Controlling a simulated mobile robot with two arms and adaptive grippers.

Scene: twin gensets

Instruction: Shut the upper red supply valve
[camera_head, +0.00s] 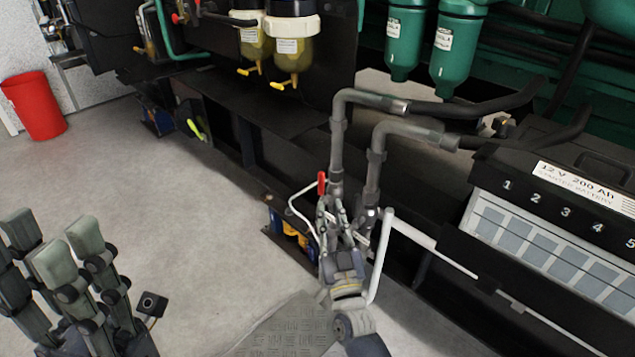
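A small red valve handle (321,183) stands upright beside the left grey pipe (337,150), low in the middle of the head view. My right gripper (342,222) is just below it, its fingers pointing up among the lower ends of the two grey pipes. The red handle shows above the fingertips; whether they touch it or the pipe cannot be told. Other small red parts (176,18) show at the upper left by the filters. Which red part is the upper supply valve is not clear. My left gripper (65,250) is at the lower left, fingers spread and empty.
A black battery (560,215) stands at the right, beside a white bent bar (412,232). Yellow-bowled filters (290,55) hang above a dark ledge; green canisters (405,42) hang further right. A red bin (35,105) stands far left. The grey floor at left is clear.

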